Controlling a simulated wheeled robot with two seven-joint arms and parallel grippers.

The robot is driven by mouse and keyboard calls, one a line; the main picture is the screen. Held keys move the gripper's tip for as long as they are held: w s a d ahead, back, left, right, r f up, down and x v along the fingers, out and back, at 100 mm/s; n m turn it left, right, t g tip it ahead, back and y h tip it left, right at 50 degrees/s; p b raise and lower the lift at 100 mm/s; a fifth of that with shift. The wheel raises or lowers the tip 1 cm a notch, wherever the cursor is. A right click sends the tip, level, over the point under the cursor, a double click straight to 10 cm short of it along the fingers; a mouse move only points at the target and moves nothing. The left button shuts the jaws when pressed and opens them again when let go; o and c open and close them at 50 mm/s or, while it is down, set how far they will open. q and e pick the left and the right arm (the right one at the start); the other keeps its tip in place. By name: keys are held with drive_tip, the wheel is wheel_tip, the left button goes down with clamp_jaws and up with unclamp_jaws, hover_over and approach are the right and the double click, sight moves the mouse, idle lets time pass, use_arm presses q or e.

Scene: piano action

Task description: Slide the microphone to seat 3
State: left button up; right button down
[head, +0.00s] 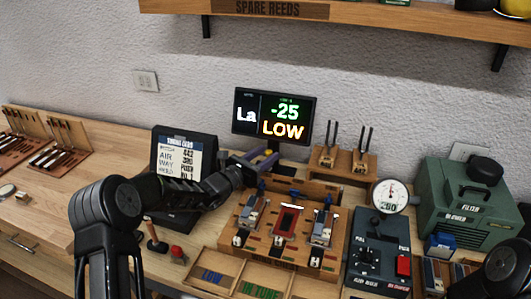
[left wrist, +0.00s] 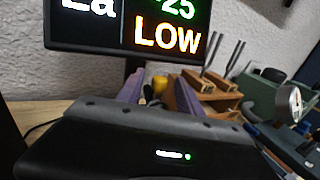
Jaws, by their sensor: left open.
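My left gripper (head: 262,160) reaches in from the left, over the back left of the wooden reed jig (head: 235,222). Its two purple fingers stand apart, and it is open. In the left wrist view the fingers (left wrist: 158,95) frame a small yellow-topped object (left wrist: 159,86) with a dark part beside it. I cannot tell whether this is the microphone, or whether the fingers touch it. No microphone can be clearly made out in the head view, and seat numbers are too small to read. My right gripper is not in view; only a dark arm part shows at the lower right.
A monitor (head: 273,114) reading "La -25 LOW" stands behind the jig. A card stand (head: 183,155) is at its left. Wooden blocks with upright prongs (head: 361,162), a gauge (head: 390,195) and a green machine (head: 464,205) are at the right. Labelled trays (head: 262,287) lie in front.

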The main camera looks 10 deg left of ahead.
use_arm(q)
drive_tip(key=shift+w, duration=0.1)
drive_tip(key=shift+c, duration=0.3)
clamp_jaws()
idle(1.1)
